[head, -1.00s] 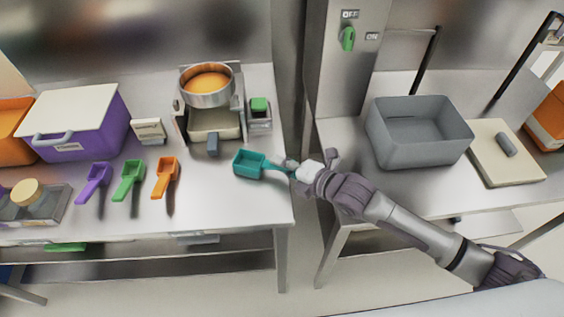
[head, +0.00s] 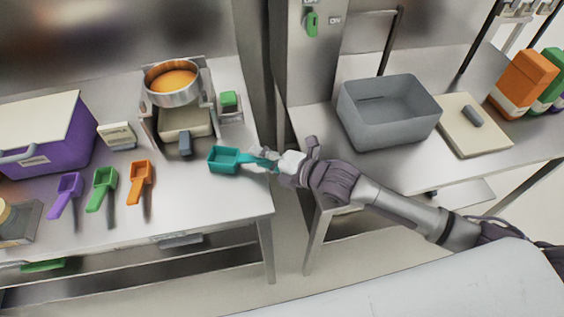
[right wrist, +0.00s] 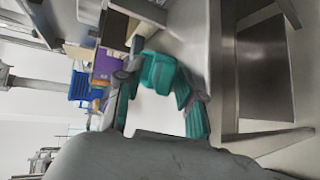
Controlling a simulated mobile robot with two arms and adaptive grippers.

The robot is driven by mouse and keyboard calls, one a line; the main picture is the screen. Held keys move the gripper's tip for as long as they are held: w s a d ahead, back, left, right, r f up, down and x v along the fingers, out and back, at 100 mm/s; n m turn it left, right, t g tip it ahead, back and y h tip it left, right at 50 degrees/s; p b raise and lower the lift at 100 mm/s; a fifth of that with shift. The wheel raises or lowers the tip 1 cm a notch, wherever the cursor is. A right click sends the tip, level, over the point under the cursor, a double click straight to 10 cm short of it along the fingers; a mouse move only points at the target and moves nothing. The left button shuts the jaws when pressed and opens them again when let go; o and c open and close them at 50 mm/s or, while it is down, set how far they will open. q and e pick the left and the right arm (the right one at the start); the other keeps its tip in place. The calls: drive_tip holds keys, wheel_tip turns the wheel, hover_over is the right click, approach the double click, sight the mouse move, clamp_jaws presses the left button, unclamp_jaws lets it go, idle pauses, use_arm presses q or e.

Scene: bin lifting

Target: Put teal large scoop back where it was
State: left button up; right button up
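The teal large scoop (head: 224,159) is at the right part of the left counter, near its right edge, with its handle toward my right gripper (head: 270,160). I cannot tell whether it touches the counter. In the right wrist view the fingers of my right gripper (right wrist: 160,88) stand well apart, and the teal scoop (right wrist: 158,72) shows between and just beyond them. The gripper is open around the handle end; contact is hard to make out. Purple (head: 65,194), green (head: 102,189) and orange (head: 140,188) scoops lie in a row further left. My left gripper is not in view.
A scale-like device with a pan (head: 172,84) of orange contents stands behind the scoop. A purple bin (head: 60,150) is at the left. A grey bin (head: 388,128) and a cutting board (head: 466,124) sit on the right counter. A gap separates the counters.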

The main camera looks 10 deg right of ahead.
drive_tip(key=b+v, duration=0.1)
drive_tip(key=v, duration=0.9)
drive_tip(key=shift+s, duration=0.1)
